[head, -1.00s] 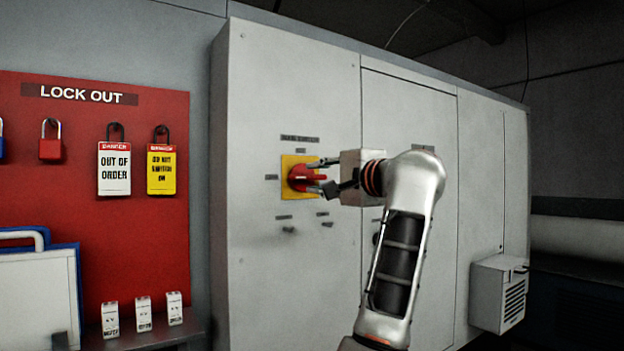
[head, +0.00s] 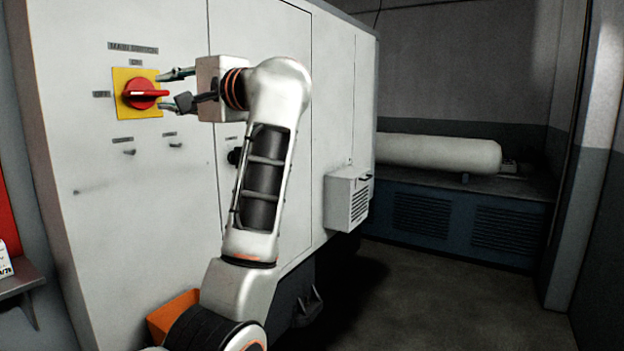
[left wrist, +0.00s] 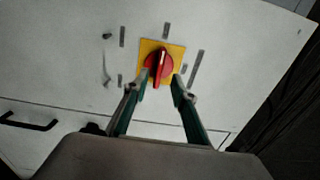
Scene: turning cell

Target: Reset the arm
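The red rotary switch knob (head: 143,94) sits on a yellow plate (head: 124,108) on the pale cabinet (head: 95,215), its handle lying level in the head view. My left gripper (head: 162,92) is just right of the knob, with its fingers apart, one above and one below the handle's level. In the left wrist view the knob (left wrist: 160,66) lies just beyond and between the open fingertips of my left gripper (left wrist: 160,82). Nothing is held between the fingers, and I cannot tell whether a tip touches the knob. My right gripper is not in view.
A vented grey box (head: 347,200) juts from the cabinet's side. An orange bin (head: 172,315) is low beside my arm. A white tank (head: 440,152) lies on a blue bench (head: 460,215) behind. A small shelf (head: 20,285) is at left. Floor at right is clear.

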